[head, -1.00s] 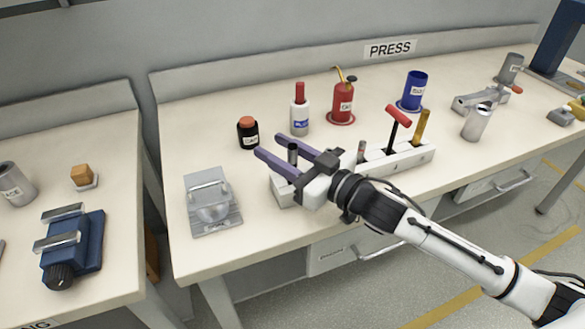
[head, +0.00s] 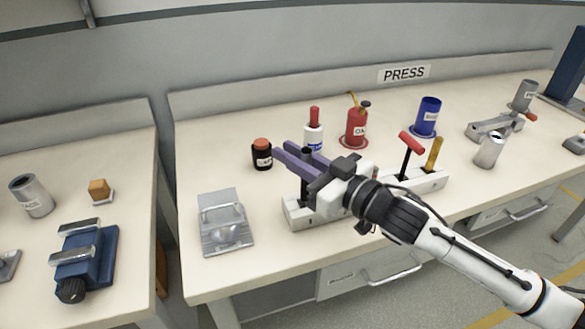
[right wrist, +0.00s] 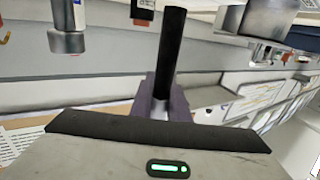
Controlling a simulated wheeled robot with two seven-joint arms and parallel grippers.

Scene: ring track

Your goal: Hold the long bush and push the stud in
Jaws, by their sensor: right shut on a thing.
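My right gripper (head: 281,148) is shut on a black-handled tool (head: 305,180), held upright above the left end of a pale tool rack (head: 302,219). In the right wrist view the black handle (right wrist: 172,45) stands between the purple fingers, with a short bright metal part below it. I cannot tell whether the tool's lower end is clear of the rack. A red T-handled tool (head: 408,152) and a yellow-handled tool (head: 433,155) stand at the rack's right end. I cannot make out the long bush or the stud. My left gripper is not in view.
A metal fixture (head: 225,222) sits left of the rack. Behind stand a black jar (head: 262,155), a white bottle (head: 313,138), a red oil can (head: 356,128) and a blue cup (head: 427,117). A blue vise (head: 85,258) is on the left bench; a gap separates the benches.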

